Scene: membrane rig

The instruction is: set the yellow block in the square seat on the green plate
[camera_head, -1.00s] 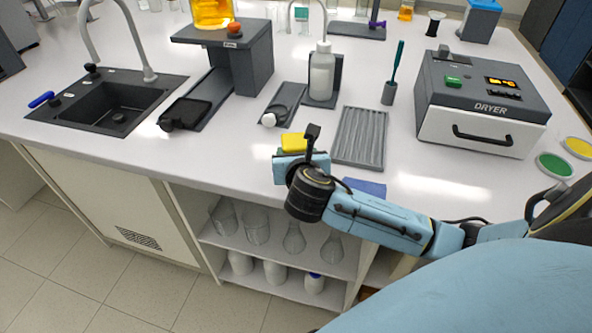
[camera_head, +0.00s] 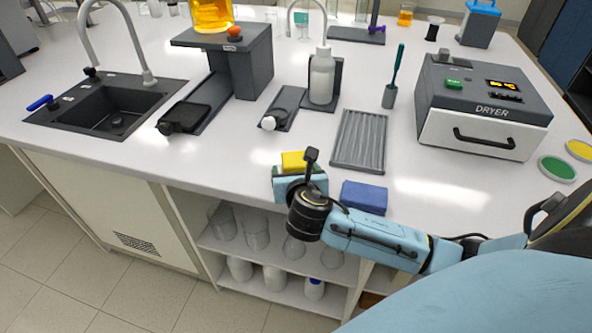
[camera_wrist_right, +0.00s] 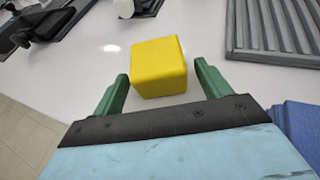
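The yellow block (camera_head: 296,161) is at my right gripper (camera_head: 297,170), near the front edge of the white bench. In the right wrist view the yellow block (camera_wrist_right: 158,68) sits between the green fingertips of my right gripper (camera_wrist_right: 160,74). The left finger meets its edge; a thin strip shows on the right. The block has moved along with the gripper, so I take it as held. Its height above the bench is unclear. A round green dish (camera_head: 557,168) lies at the right edge of the bench; I see no square seat in it. My left gripper is not in view.
A blue block (camera_head: 364,196) lies just right of the gripper. A grey ribbed tray (camera_head: 360,140) lies behind it. The dryer (camera_head: 484,105) stands at the right, a yellow dish (camera_head: 580,149) beyond it, and the sink (camera_head: 105,105) at the left.

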